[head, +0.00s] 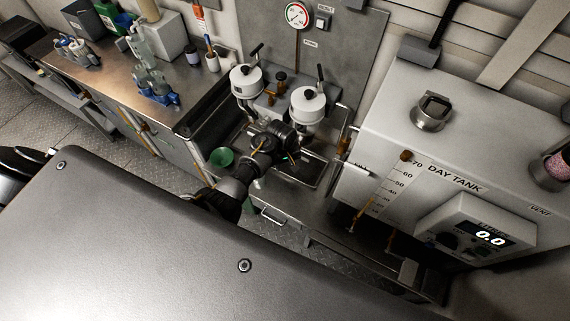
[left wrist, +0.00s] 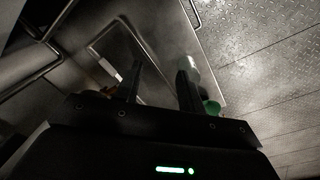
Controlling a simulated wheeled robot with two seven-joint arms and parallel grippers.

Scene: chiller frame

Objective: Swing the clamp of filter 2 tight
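Two white filter housings with round lids stand below the gauge panel, a left one (head: 246,82) and a right one (head: 307,106). Which of them is filter 2 cannot be read. A black clamp handle (head: 256,49) slants up to the right on the left lid. Another black clamp handle (head: 320,73) stands up from the right lid. My left gripper (head: 288,143) is just in front of and below the right housing, apart from both handles. In the left wrist view its two fingers (left wrist: 160,78) are spread with nothing between them. My right gripper is not in view.
A steel tray (head: 300,170) lies under the housings, with a green cup (head: 221,157) at its left. The day tank (head: 455,160) blocks the right side. A steel bench (head: 110,70) with bottles and racks runs left. A pressure gauge (head: 297,15) hangs behind.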

